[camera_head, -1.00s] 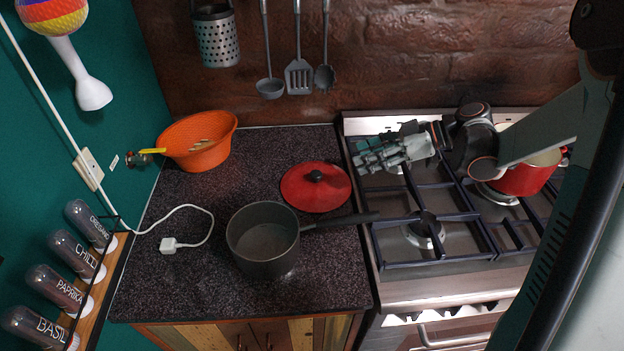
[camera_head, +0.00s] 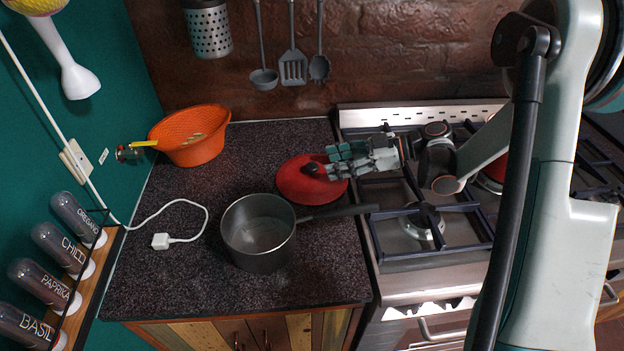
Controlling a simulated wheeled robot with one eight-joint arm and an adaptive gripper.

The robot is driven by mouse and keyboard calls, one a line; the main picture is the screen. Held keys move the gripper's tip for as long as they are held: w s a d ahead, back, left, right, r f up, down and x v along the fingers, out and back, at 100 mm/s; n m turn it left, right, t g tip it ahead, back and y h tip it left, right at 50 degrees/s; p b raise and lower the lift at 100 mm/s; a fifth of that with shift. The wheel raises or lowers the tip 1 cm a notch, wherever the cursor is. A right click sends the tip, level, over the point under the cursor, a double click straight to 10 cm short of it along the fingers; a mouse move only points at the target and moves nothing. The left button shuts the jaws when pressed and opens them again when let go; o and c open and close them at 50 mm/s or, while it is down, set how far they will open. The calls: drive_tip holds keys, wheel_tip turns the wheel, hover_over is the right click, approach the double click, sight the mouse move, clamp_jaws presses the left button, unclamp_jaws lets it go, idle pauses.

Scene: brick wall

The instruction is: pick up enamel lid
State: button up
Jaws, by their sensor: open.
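The enamel lid (camera_head: 300,187) is red and round with a black knob (camera_head: 312,170). It lies on the dark speckled counter, behind the grey saucepan and near the stove's left edge. My gripper (camera_head: 328,162) is open and reaches in from the right, over the lid's right part. Its fingertips point left and are close to the knob in the picture. I cannot tell whether they touch it. The fingers hide the lid's upper right edge.
A grey saucepan (camera_head: 259,245) stands in front of the lid, its handle (camera_head: 340,212) pointing right to the stove (camera_head: 430,260). An orange colander (camera_head: 190,140) sits back left. A white cable and plug (camera_head: 161,241) lie on the counter. Utensils (camera_head: 292,68) hang on the brick wall.

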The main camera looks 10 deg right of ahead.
sight(315, 166)
drive_tip(key=shift+b+x, duration=1.2)
drive_tip(key=shift+x, duration=1.6)
drive_tip(key=shift+d, duration=0.1)
clamp_jaws()
